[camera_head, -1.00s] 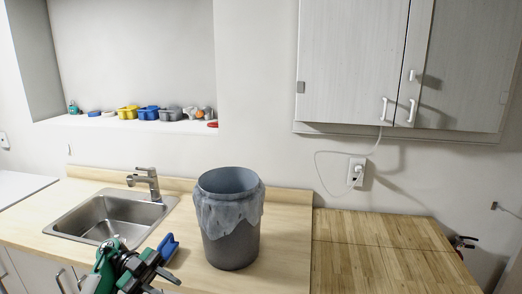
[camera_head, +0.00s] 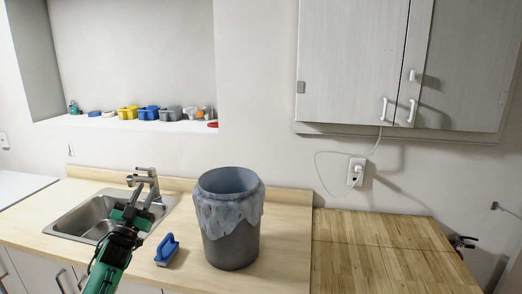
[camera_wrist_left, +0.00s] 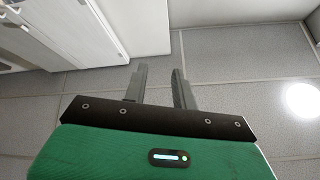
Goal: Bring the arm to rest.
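My left gripper (camera_head: 143,188) is raised in front of the sink in the head view, its arm coming up from the lower left. In the left wrist view its two fingers (camera_wrist_left: 158,84) stand apart with nothing between them, and ceiling tiles show behind them, so it points upward. A blue-handled brush or scrubber (camera_head: 167,250) stands on the wooden counter to the right of the arm, apart from the gripper. My right gripper is in neither view.
A grey bin with a liner (camera_head: 230,225) stands on the counter (camera_head: 285,235). The steel sink (camera_head: 85,222) and faucet (camera_head: 147,178) lie behind the left gripper. Several caddies and bottles line the wall ledge (camera_head: 60,127). A cabinet (camera_head: 350,65) hangs at upper right. The butcher-block top (camera_head: 375,260) is clear.

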